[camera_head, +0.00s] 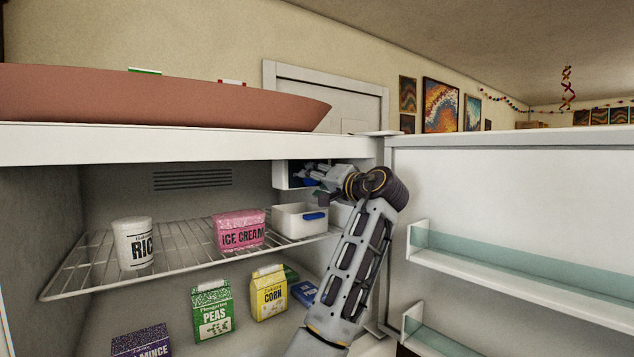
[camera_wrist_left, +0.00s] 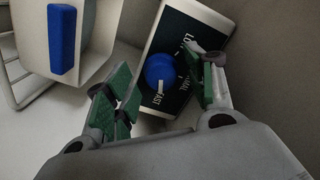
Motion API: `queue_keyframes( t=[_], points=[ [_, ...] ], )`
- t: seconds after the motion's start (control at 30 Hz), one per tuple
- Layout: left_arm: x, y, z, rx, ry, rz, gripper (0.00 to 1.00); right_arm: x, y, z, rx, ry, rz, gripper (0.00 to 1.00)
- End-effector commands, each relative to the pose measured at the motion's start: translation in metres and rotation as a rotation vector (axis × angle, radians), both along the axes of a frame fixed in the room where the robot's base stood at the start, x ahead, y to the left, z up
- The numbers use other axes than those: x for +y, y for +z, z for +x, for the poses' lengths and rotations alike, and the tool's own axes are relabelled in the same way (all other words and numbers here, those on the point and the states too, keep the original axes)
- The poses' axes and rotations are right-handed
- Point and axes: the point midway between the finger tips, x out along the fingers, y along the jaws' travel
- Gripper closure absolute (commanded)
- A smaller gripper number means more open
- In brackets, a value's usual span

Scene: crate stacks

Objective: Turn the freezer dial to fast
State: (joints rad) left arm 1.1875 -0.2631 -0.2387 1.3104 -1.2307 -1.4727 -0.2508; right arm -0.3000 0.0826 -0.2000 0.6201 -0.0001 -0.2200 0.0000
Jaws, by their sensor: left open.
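The blue freezer dial (camera_wrist_left: 160,70) sits on a dark panel (camera_wrist_left: 190,27) lettered LOW, NORMAL and FAST in the left wrist view. A white mark on the dial's lower side points toward FAST. In the head view the dial (camera_head: 309,182) is mostly hidden behind my left gripper (camera_head: 318,179). My left gripper is open. In the left wrist view its green-padded fingers (camera_wrist_left: 158,84) lie on either side of the dial; I cannot tell whether they touch it. My right gripper is not in view.
A white bin (camera_head: 292,220) with a blue handle, an ice cream box (camera_head: 240,230) and a rice tub (camera_head: 134,243) stand on the wire shelf (camera_head: 75,270). Boxes of peas (camera_head: 212,310) and corn (camera_head: 268,293) stand below. The open door (camera_head: 520,200) is at the right.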

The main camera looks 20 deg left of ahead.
Motion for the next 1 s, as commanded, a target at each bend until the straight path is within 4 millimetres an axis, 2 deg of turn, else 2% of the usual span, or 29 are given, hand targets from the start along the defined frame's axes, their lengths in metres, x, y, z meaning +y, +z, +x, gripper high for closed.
queue_keyframes(
  t=[0.23,0.43,1.0],
  points=[
    [-0.002,0.000,-0.002,0.000,-0.001,-0.001,0.45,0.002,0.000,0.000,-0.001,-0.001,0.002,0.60],
    [-0.013,0.000,-0.010,0.000,-0.001,0.000,0.45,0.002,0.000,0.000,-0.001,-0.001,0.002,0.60],
    [-0.077,0.000,-0.059,0.000,-0.001,0.000,0.45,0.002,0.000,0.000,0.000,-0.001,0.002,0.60]
  ],
)
